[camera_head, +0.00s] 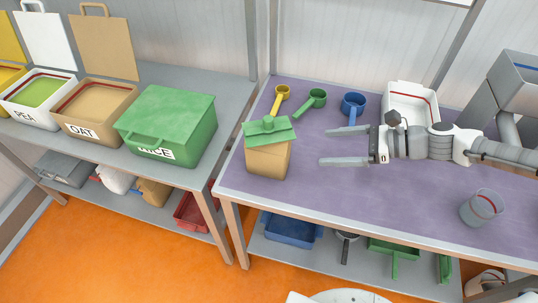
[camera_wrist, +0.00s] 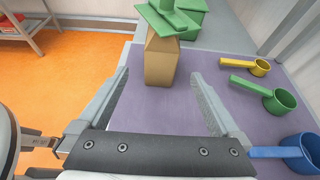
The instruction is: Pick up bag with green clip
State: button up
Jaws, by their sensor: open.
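The brown paper bag (camera_head: 267,163) stands upright near the left end of the purple table. A green clip (camera_head: 269,130) sits across its top. In the wrist view the bag (camera_wrist: 160,62) stands ahead, between and beyond the fingertips, with the green clip (camera_wrist: 166,17) at the top edge of the picture. My gripper (camera_head: 345,145) is open and empty, to the right of the bag and apart from it. Its two fingers also show in the wrist view (camera_wrist: 160,78), pointing toward the bag.
Yellow (camera_head: 282,97), green (camera_head: 316,98) and blue (camera_head: 353,104) scoops lie behind the bag. A white tray (camera_head: 410,101) is at the back and a clear cup (camera_head: 481,207) at the right. A green RICE box (camera_head: 168,122) stands on the grey table at left. The purple tabletop in front is clear.

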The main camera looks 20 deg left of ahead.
aim_at(289, 148)
jog(key=b+x, duration=0.1)
jog(key=x, duration=1)
jog(key=shift+a, duration=0.3)
jog(key=shift+w+b+x, duration=0.2)
jog(key=shift+b+x, duration=0.25)
jog(key=shift+x, duration=2.5)
jog(key=shift+r, duration=0.15)
jog(key=c, duration=1.3)
